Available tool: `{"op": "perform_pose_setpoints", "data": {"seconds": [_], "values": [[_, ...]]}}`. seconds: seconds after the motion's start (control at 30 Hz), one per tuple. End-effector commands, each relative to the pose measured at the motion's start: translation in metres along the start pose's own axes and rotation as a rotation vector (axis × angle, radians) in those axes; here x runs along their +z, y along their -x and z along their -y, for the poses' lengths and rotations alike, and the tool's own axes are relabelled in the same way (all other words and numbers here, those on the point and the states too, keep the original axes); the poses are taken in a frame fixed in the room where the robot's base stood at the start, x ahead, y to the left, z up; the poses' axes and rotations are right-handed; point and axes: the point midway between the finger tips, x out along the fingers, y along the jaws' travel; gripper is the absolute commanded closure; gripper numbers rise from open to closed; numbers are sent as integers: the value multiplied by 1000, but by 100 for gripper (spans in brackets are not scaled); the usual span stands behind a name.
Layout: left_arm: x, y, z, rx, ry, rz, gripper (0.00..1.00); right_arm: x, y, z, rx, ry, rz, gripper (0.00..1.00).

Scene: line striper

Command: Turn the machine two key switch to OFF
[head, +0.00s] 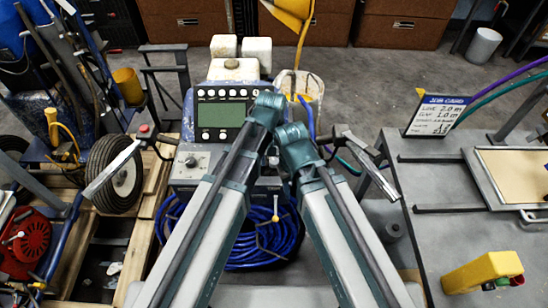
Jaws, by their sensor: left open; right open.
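A machine stands in front of me with a panel that has a green screen (220,115) and rows of round buttons. Below it is a grey control box (185,178) with a round knob or switch (191,161). I cannot tell whether this is the key switch, or its position. My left gripper (267,104) is at the far end of my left arm, by the panel's right edge. My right gripper (292,136) is lower and to its right. Both are open and apart from the knob; their fingers are hard to make out.
Handlebars flank the machine, with a left grip (112,168) and a right grip (372,170). A blue hose coil (245,255) lies below. A grey bench (440,235) at right bears a job card (436,115) and a yellow object (482,272). A red engine (25,243) is at left.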

Motion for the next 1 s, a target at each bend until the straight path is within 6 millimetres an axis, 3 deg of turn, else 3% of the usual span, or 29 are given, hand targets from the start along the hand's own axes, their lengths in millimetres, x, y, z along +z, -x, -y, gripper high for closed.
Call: {"op": "perform_pose_setpoints", "data": {"seconds": [0.37, 1.0], "values": [[0, 17, 0, 0, 0, 0, 28, 1, 17, -2, 0, 0, 0, 50], [0, 110, 0, 0, 0, 0, 28, 6, 109, -10, 0, 0, 0, 50]]}}
